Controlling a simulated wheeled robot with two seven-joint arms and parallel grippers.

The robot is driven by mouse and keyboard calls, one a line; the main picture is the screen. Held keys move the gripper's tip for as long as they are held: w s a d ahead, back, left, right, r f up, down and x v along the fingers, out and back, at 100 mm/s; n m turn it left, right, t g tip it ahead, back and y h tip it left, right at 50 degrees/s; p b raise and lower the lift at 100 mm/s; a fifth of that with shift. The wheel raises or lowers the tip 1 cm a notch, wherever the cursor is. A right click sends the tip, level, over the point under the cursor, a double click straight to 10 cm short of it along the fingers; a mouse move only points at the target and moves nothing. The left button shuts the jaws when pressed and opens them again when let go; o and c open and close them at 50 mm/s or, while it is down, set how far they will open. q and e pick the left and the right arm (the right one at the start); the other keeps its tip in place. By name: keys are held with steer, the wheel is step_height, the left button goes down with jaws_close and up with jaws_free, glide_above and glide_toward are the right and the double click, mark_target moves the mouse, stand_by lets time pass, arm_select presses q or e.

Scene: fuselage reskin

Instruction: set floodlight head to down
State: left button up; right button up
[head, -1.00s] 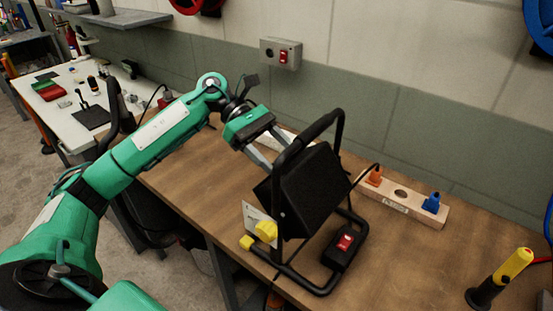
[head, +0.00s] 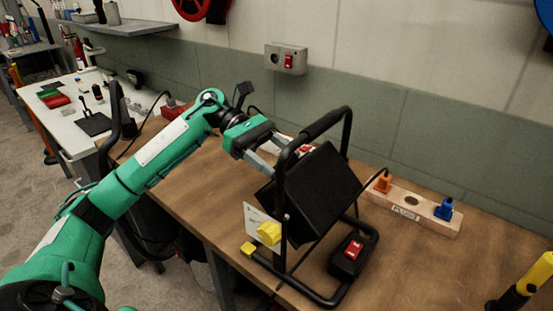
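The floodlight (head: 318,194) stands on the wooden bench in a black tubular frame. Its black box-shaped head is tilted inside the frame, with its back or side toward me. A yellow knob (head: 269,233) sits on the near side of the frame, beside a pale label plate. A red switch (head: 353,248) is on the base. My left gripper (head: 262,168) reaches in from the left, behind the frame's upper left bar and close to the head's upper left edge. Its fingertips are partly hidden, so contact is unclear. My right gripper is out of view.
A wooden block with orange and blue plugs (head: 414,211) lies right of the floodlight. A yellow and black tool (head: 523,283) stands at the right front. A wall switch box (head: 286,60) is above the bench. Bare bench top (head: 185,205) lies left of the floodlight.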

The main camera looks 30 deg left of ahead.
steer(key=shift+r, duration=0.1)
arm_select(q)
steer(key=o, duration=1.4)
steer(key=b+v, duration=0.1)
steer(key=v, duration=1.3)
steer(key=shift+f, duration=0.1)
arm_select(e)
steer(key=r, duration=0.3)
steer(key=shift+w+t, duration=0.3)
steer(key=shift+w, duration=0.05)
arm_select(q)
steer(key=shift+d, duration=0.1)
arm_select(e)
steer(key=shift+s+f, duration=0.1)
